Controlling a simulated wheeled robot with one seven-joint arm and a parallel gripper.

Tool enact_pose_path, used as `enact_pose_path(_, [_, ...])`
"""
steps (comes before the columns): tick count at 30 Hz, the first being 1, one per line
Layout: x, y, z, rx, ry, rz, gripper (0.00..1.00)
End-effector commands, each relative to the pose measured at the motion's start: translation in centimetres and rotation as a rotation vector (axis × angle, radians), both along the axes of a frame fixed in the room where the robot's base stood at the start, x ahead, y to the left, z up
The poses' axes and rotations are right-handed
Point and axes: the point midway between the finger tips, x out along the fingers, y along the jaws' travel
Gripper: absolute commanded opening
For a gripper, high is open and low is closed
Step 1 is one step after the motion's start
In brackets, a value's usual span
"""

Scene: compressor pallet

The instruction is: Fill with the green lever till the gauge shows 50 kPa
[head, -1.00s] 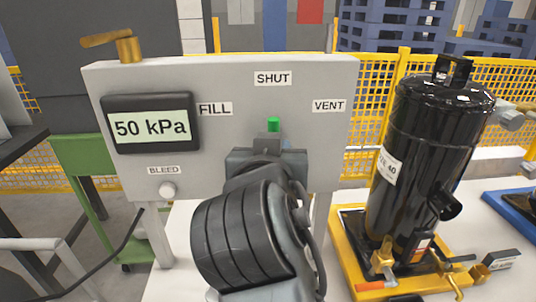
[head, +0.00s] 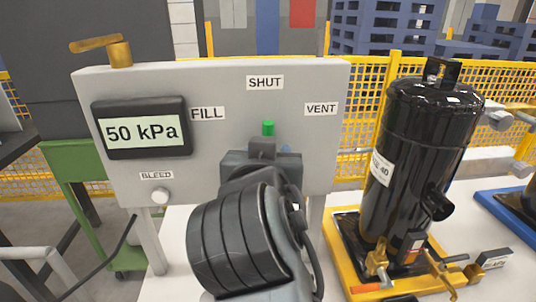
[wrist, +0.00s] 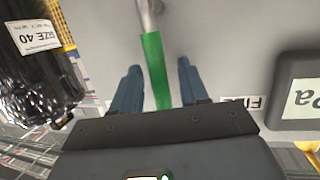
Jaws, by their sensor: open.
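The green lever (head: 268,128) is on the grey panel (head: 230,180), its green end pointing up toward the SHUT label. My gripper (head: 262,150) is in front of the panel at the lever and hides most of it in the head view. In the wrist view, the green lever (wrist: 153,60) runs between the two spread fingers of my gripper (wrist: 158,75), with a gap on each side. The gauge (head: 140,131) reads 50 kPa.
The FILL label (head: 207,114) is left of the lever, the VENT label (head: 321,109) right. A BLEED knob (head: 160,196) is low on the panel, and a brass handle (head: 118,50) is on top. A black tank (head: 425,160) stands on a yellow base (head: 345,250) at right.

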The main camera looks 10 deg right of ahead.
Motion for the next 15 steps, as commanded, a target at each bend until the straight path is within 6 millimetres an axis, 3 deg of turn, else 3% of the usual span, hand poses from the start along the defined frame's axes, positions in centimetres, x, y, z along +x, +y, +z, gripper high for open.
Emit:
enact_pose_path(5, [-1.1,0.3,0.3,0.000,-0.002,0.003,0.44])
enact_pose_path(15, [-6.1,1.5,1.5,0.000,-0.001,0.002,0.44])
